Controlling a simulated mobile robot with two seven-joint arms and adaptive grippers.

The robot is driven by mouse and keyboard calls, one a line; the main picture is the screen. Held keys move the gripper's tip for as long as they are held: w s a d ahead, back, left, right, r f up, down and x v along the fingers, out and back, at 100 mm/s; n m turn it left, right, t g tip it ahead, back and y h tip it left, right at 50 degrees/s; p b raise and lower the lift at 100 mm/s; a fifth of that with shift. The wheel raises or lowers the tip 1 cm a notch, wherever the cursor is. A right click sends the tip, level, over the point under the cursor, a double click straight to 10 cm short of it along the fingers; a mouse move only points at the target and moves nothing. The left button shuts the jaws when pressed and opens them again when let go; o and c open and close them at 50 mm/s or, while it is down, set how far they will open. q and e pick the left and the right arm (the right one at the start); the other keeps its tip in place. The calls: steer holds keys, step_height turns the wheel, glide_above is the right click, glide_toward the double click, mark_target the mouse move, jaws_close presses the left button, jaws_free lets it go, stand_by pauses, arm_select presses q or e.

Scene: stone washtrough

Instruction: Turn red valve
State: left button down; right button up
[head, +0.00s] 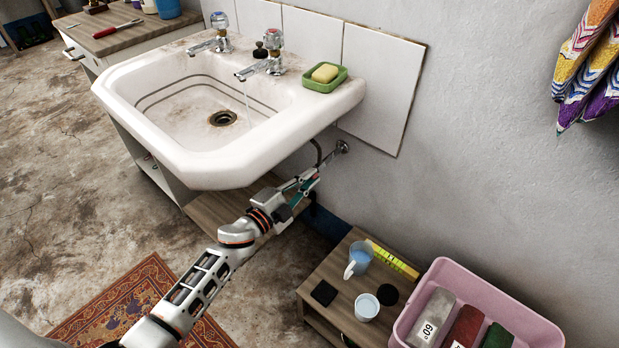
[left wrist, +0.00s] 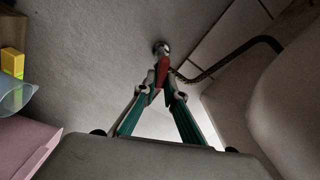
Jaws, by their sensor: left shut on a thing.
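The red valve (left wrist: 160,67) shows in the left wrist view as a small red handle on a metal fitting at the wall. My left gripper (head: 312,174) reaches under the sink's right edge. In the left wrist view its two green-sided fingers (left wrist: 161,88) are shut on the red handle. My right gripper is in neither view.
The white sink (head: 200,165) overhangs close above my left arm. A dark hose (left wrist: 235,60) runs from the fitting. A low wooden table (head: 325,275) with a jug (head: 360,258) and cup (head: 367,305), and a pink crate (head: 540,325), stand to the right.

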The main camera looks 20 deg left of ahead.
arm_select(q)
steer(key=m, duration=0.2)
steer(key=m+b, duration=0.1)
steer(key=m, duration=0.1)
steer(key=shift+f+m, duration=0.3)
steer(key=shift+f, duration=0.1)
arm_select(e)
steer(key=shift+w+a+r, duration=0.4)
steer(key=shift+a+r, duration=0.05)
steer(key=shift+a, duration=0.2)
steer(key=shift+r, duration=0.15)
arm_select(q)
steer(key=c, duration=2.1)
jaws_free()
steer(key=shift+r, duration=0.1)
steer(key=shift+s, duration=0.1)
